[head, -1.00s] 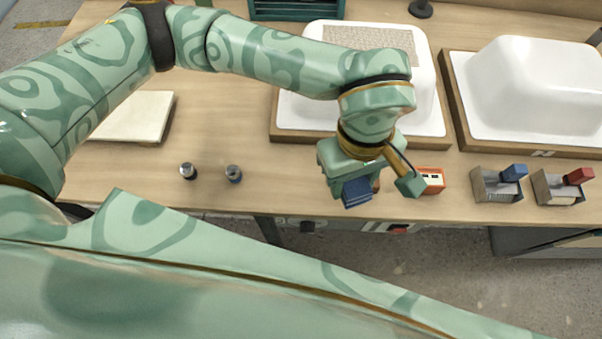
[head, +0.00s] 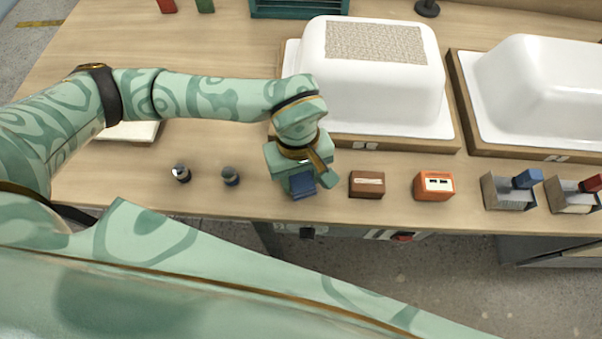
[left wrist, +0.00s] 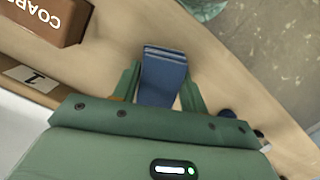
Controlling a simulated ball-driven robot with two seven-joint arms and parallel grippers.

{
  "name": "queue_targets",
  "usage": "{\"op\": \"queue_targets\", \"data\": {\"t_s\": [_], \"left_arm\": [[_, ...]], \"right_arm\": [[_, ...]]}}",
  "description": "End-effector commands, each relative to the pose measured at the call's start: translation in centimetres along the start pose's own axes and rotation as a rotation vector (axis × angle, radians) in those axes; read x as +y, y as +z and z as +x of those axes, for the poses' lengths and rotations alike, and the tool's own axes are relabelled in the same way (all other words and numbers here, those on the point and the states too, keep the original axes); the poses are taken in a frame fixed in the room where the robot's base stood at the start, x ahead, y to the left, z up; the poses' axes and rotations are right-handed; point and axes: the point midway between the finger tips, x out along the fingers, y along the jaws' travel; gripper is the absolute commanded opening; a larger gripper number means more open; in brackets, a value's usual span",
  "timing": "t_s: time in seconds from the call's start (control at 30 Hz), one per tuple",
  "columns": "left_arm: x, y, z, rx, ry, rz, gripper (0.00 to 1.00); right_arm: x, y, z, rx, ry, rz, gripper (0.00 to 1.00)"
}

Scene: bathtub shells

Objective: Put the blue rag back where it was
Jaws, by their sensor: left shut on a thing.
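The blue rag (head: 303,188), a folded dark blue bundle, is held in my left gripper (head: 300,181) above the front part of the bench, left of the brown block. In the left wrist view the rag (left wrist: 163,74) sits between the two green fingers, which are shut on it. I cannot tell how high it is above the wood. My right gripper is in neither view.
A brown block (head: 367,184), lettered in white, and an orange box (head: 434,186) stand to the right. Two small dark cylinders (head: 231,176) stand left. A white tub shell (head: 370,85) with a speckled patch is behind. Two grey holders (head: 508,193) hold a blue-topped and a red-topped tool.

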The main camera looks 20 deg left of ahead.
Motion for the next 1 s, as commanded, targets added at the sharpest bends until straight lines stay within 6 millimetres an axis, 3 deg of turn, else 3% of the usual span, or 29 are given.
{"op": "queue_targets", "data": {"t_s": [0.2, 0.23, 0.3, 0.67, 1.0], "left_arm": [[0.0, 0.0, 0.3, 0.0, 0.001, 0.0, 0.18], [0.0, 0.0, 0.2, 0.0, 0.001, 0.0, 0.51], [0.0, 0.0, 0.2, 0.0, 0.001, 0.0, 0.65], [0.0, 0.0, -0.7, 0.002, 0.002, 0.0, 0.65], [0.1, 0.0, -8.3, 0.006, 0.005, 0.001, 0.65]], "right_arm": [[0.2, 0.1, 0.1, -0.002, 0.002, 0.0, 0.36], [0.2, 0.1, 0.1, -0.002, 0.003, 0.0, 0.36], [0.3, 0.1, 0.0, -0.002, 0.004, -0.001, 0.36], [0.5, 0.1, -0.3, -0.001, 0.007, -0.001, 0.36], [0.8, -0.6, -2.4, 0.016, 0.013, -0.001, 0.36]]}}
